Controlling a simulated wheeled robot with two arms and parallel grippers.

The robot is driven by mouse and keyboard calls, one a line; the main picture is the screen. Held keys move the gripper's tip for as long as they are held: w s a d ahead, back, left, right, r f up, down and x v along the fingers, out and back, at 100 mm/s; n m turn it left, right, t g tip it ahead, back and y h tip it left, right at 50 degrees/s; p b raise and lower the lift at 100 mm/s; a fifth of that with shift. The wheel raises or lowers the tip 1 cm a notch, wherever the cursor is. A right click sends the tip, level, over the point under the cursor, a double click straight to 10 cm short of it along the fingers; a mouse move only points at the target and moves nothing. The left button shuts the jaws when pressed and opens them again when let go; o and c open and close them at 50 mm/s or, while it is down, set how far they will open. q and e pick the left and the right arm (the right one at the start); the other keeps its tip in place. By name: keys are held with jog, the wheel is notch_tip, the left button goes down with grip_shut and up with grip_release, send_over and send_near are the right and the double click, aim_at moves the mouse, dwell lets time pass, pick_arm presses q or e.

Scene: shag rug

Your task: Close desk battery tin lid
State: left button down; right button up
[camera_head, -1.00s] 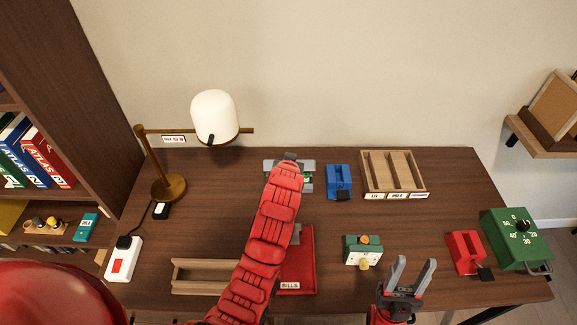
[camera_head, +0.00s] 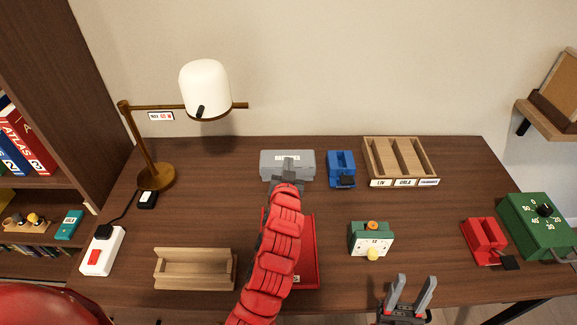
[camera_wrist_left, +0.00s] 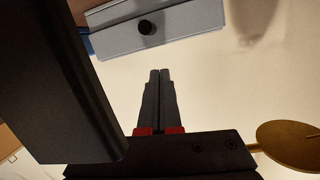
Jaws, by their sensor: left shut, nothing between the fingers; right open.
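The grey battery tin (camera_head: 302,167) stands at the back middle of the desk, with a pale label partly readable along its top edge. Its lid looks down, and no inside shows. My left gripper (camera_head: 289,162) is shut and empty, its tips overlapping the middle of the tin in the head view; contact is unclear. In the left wrist view the shut fingers (camera_wrist_left: 159,73) point towards a grey panel with a black knob (camera_wrist_left: 180,22), apparently part of the tin. My right gripper (camera_head: 410,292) is open and empty at the desk's front edge.
A blue holder (camera_head: 341,164) stands close right of the tin, beside a wooden divided tray (camera_head: 372,160). A red tray (camera_head: 310,250) lies under my left arm. A green timer (camera_head: 360,240) is right of it. A lamp (camera_head: 155,176) stands left.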

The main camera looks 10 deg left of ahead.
dwell(0.4)
pick_arm(q)
jog(key=p+v, duration=0.7)
jog(key=v, duration=1)
jog(key=shift+s, duration=0.25)
